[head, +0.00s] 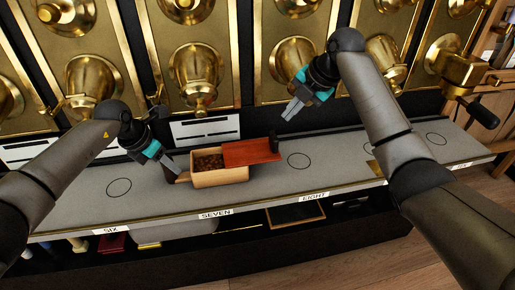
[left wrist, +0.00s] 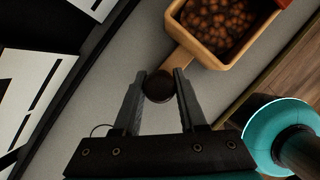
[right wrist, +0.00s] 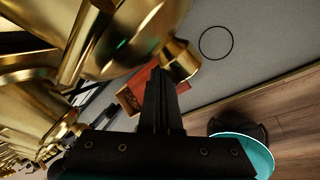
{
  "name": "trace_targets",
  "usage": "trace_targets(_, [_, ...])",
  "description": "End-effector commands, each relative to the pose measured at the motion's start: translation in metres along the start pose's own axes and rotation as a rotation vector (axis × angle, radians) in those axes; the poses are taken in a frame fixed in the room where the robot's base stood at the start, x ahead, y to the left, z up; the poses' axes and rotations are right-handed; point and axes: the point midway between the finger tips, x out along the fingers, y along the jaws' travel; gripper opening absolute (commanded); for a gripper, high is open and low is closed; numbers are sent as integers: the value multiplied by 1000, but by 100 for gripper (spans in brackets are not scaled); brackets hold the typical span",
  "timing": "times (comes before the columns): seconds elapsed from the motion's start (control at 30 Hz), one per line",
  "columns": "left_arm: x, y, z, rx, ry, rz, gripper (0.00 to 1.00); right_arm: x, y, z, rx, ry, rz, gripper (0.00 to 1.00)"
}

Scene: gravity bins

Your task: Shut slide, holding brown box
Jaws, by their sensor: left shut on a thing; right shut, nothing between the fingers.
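The brown box (head: 220,179) sits on the grey counter above the SEVEN label, its left part open and showing brown beans. Its red-brown slide (head: 250,152) covers the right part and sticks out past the right end, with a dark upright block at its outer end. My left gripper (head: 174,166) is shut on the dark knob (left wrist: 158,86) of the handle at the box's left end. My right gripper (head: 290,110) is shut and empty, above the counter, up and right of the slide. In the right wrist view the slide (right wrist: 132,100) is partly hidden behind the fingers.
Brass dispensers (head: 196,75) line the wall behind the counter (head: 80,200), close to my right gripper. A white card (head: 205,129) stands behind the box. Counter with circle marks is free on both sides of the box. A lower shelf holds a tray (head: 296,213).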

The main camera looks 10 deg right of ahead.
Motion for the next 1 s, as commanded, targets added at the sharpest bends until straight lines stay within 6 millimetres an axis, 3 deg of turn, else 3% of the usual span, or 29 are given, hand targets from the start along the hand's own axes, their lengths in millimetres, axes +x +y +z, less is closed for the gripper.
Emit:
trace_targets(0.5, [2, -1, -3, -1, 8, -3, 0, 60, -34, -6, 1, -1, -1, 0])
trace_targets(1.0, [3, -1, -3, 0, 8, -3, 0, 71, -40, -6, 0, -2, 0, 0])
